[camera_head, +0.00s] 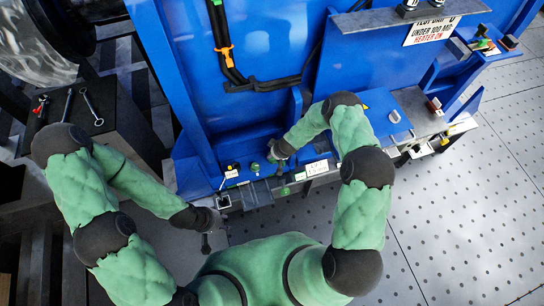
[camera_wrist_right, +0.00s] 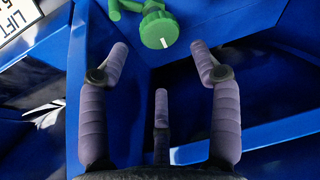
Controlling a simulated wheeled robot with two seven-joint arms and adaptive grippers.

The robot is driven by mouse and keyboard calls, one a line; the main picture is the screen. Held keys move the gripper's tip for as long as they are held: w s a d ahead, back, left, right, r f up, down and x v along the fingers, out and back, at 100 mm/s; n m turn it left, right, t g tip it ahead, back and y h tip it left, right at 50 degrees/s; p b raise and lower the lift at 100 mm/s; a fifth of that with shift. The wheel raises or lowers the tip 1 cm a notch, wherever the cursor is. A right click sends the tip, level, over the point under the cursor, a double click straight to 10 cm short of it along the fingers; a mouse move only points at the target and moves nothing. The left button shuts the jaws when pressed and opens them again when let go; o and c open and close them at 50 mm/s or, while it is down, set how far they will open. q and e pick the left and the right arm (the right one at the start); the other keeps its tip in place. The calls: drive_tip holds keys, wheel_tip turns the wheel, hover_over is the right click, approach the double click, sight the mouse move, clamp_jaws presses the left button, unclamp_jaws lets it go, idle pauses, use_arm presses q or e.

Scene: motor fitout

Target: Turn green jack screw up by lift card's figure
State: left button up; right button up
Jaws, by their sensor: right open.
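The green jack screw (camera_wrist_right: 158,28) shows in the right wrist view as a round knob with a white mark on its face and a green arm to its left. The lift card (camera_wrist_right: 18,15) is cut off at the top left of that view; "LIFT" and part of a figure show. My right gripper (camera_wrist_right: 159,58) is open, its fingers spread just below the knob with nothing between them. In the head view my right gripper (camera_head: 281,150) is over the blue frame's lower ledge, partly hiding the screw. My left gripper (camera_head: 207,230) hangs by the ledge's left end; its finger opening is unclear.
A blue motor frame (camera_head: 270,40) fills the middle, with black cables (camera_head: 262,84) on its wall. Several small labels and fittings line the ledge. A dark bench (camera_head: 115,120) with wrenches (camera_head: 91,107) stands at left. Perforated floor (camera_head: 460,220) at right is clear.

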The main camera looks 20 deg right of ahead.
sight(273, 158)
drive_tip(key=b+x, duration=0.2)
drive_tip(key=x, duration=0.6)
drive_tip(key=c, duration=0.8)
